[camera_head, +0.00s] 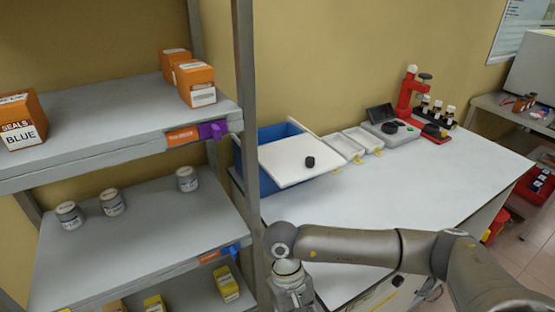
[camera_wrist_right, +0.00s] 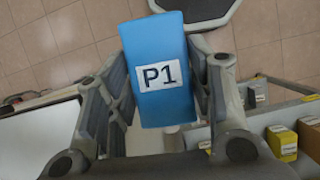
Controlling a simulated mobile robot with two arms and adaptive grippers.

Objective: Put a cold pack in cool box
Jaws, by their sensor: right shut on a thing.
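The cold pack (camera_wrist_right: 152,38) is a blue block with a white "P1" label, seen close up in the right wrist view. My right gripper (camera_wrist_right: 163,100) is shut on it, with one finger on each side. In the head view my right arm reaches in from the right, and its gripper hangs down at the bottom edge beside the shelf post; the pack is hidden there. The blue cool box (camera_head: 274,134) stands on the white bench against the wall. Its white lid (camera_head: 290,167) with a black knob lies askew, leaving part of the box uncovered. My left gripper is not in view.
A grey shelf rack (camera_head: 110,137) on the left holds orange cartons, grey jars and yellow boxes, its post close to my right gripper. White trays (camera_head: 345,147), a scale (camera_head: 388,132) and a red stand (camera_head: 406,97) line the bench's back. The bench's front is clear.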

